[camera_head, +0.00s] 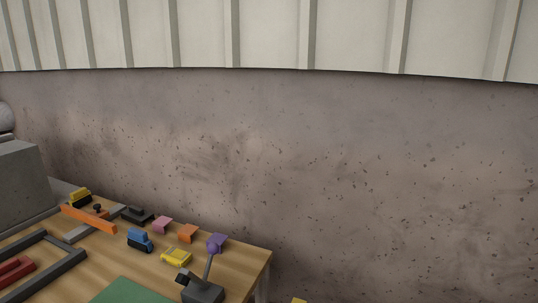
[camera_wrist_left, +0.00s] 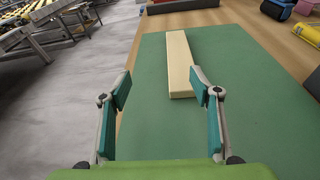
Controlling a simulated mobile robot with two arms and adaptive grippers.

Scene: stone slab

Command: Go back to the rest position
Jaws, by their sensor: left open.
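My left gripper (camera_wrist_left: 160,88) is open in the left wrist view, with its two teal-padded fingers spread wide and nothing between the pads. A long cream block (camera_wrist_left: 181,62) lies ahead of it on the green mat (camera_wrist_left: 240,95). The block's near end appears close to the right fingertip; I cannot tell whether they touch. In the head view the mat (camera_head: 135,291) shows only in part at the bottom edge. Neither gripper shows in the head view, and my right gripper is in no frame.
The wooden table (camera_head: 255,262) holds a blue toy truck (camera_head: 139,239), a yellow toy car (camera_head: 176,256), small coloured blocks (camera_head: 187,233), a grey lever box (camera_head: 203,291) and a dark frame (camera_head: 65,265). A speckled wall (camera_head: 350,170) stands behind. Grey floor (camera_wrist_left: 60,100) lies left of the mat.

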